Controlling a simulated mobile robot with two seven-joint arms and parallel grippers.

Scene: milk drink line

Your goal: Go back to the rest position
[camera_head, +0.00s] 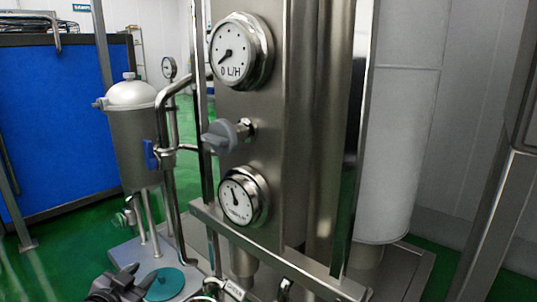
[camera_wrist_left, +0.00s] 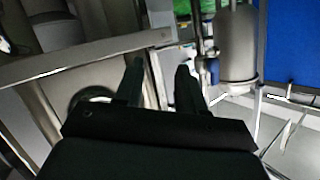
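My left gripper (camera_head: 135,278) shows at the bottom left of the head view, dark, low in front of the machine and beside a teal disc (camera_head: 168,286). In the left wrist view its two black fingers (camera_wrist_left: 160,72) stand apart with nothing between them, so it is open and empty. My right gripper does not show in either view.
A steel panel with an upper gauge (camera_head: 232,56), a grey knob (camera_head: 220,137) and a lower gauge (camera_head: 236,201) stands ahead. A steel vessel with a white lid (camera_head: 133,93) stands left, before a blue panel (camera_head: 50,120). Pipes run between them.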

